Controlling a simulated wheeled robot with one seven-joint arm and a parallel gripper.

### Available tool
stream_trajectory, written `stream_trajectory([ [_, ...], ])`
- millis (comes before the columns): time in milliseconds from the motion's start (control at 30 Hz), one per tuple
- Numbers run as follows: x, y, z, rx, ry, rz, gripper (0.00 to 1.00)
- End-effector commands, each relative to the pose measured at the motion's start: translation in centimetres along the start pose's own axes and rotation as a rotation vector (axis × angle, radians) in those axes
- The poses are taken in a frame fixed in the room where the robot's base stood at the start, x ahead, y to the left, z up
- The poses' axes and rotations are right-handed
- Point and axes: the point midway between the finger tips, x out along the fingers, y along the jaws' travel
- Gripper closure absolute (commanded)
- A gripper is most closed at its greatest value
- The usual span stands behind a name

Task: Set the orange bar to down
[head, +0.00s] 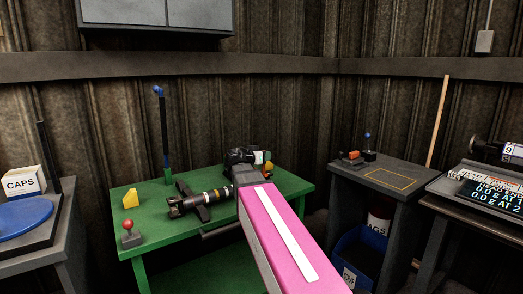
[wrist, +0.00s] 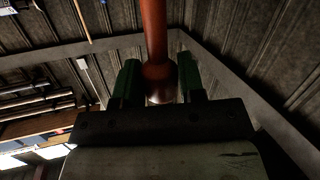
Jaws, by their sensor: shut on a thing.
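An orange-red bar (wrist: 156,35) runs upward in the wrist view from a wider collar, which sits between the two dark green fingers of my gripper (wrist: 159,72). My gripper is shut on it. The fingers hide part of the collar. In the head view my pink arm reaches toward the back right of the green table, beside a black machine (head: 239,157). The fingers and the held bar cannot be made out clearly there, as my arm covers that spot.
The green table (head: 140,203) carries a black cylinder with bands (head: 200,203), a red-knobbed stick (head: 130,232), a yellow wedge (head: 130,198) and an upright dark post (head: 163,125). A grey cabinet (head: 395,173) stands right, with a blue bin (head: 355,258) below.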

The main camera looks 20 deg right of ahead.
Motion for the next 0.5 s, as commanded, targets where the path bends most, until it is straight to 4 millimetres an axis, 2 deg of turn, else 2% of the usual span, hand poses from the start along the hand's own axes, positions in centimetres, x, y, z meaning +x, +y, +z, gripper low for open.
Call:
stream_trajectory([
  [133, 0.05, 0.14, 0.59, -0.010, -0.001, 0.002, 1.00],
  [500, 0.09, 0.12, 0.63, -0.010, -0.002, 0.003, 1.00],
])
